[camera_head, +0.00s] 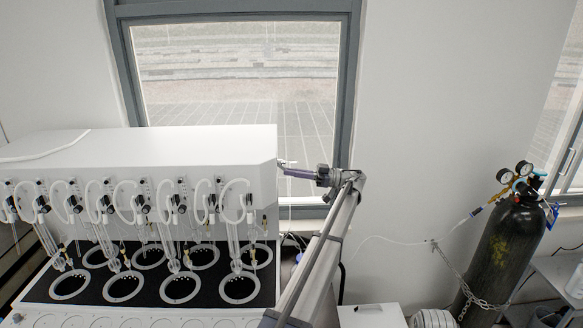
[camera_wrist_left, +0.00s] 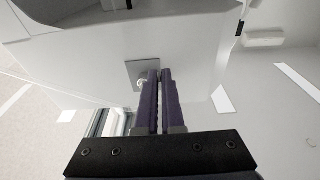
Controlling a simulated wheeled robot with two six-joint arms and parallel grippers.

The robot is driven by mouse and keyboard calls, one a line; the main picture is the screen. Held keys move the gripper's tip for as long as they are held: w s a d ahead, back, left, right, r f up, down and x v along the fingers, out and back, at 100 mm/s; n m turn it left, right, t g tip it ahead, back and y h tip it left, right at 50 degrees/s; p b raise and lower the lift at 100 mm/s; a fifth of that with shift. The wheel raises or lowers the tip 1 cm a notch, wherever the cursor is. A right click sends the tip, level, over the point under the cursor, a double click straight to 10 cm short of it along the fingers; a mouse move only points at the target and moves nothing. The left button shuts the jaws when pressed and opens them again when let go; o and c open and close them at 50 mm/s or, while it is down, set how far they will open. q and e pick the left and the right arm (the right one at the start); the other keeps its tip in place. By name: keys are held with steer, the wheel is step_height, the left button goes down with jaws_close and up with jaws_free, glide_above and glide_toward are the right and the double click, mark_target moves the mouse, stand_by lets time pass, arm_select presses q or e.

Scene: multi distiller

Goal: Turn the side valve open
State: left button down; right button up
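The side valve is a small pale fitting on the right side wall of the white distiller housing (camera_head: 150,150). In the head view its pale tip (camera_head: 284,162) shows just above the end of my left gripper (camera_head: 288,170). In the left wrist view the round valve base (camera_wrist_left: 141,79) sits on a grey square plate. The purple fingers of my left gripper (camera_wrist_left: 159,70) are close together, just right of the valve base. A narrow pale strip shows between them; I cannot tell whether it is the valve handle or the wall behind. My right gripper is not in view.
Glass tubes and dark clamps line the front of the distiller, over a black deck with round openings (camera_head: 180,288). A black gas cylinder (camera_head: 505,250) with gauges and a chain stands at the right. A window (camera_head: 240,80) is behind; the wall between is bare.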

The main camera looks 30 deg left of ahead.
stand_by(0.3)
arm_select(q)
steer(key=c, duration=1)
jaws_free()
steer(key=shift+c, duration=0.2)
